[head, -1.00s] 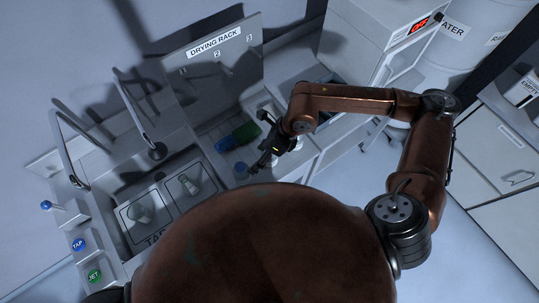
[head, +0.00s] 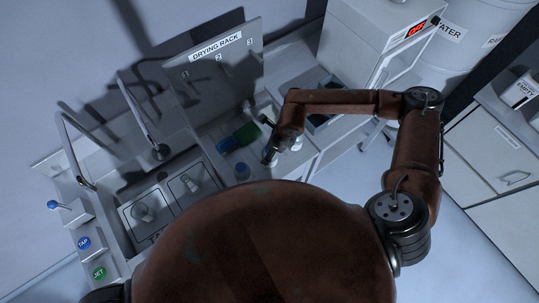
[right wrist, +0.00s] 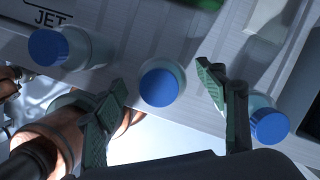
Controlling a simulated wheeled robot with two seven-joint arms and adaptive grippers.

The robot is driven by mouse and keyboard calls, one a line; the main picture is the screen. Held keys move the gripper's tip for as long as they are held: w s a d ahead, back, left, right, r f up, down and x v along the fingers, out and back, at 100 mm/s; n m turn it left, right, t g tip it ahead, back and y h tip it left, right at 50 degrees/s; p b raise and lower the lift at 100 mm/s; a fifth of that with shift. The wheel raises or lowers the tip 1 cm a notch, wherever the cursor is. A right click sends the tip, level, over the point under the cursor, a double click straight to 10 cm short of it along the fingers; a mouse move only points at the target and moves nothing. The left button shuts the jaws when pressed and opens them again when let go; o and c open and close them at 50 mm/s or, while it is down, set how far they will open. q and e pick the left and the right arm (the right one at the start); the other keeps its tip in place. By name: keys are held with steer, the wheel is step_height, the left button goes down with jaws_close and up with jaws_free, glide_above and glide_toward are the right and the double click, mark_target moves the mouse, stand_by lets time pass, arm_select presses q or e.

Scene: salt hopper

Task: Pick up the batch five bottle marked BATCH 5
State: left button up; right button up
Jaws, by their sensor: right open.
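Three clear bottles with blue caps show in the right wrist view: one at the left (right wrist: 58,48), one in the middle (right wrist: 161,83) and one at the right (right wrist: 268,122). No batch number is readable, so I cannot tell which is BATCH 5. My right gripper (right wrist: 160,78) is open, with the middle bottle's cap seen between its fingers and nothing gripped. My left gripper is out of view.
Blue (head: 228,144) and green (head: 248,132) blocks lie on the counter before the drying rack (head: 215,65). A grey cabinet (head: 365,35) stands behind my right arm. The counter's front edge is close to the bottles.

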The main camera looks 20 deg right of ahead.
steer(key=shift+c, duration=0.4)
jaws_close()
stand_by(0.4)
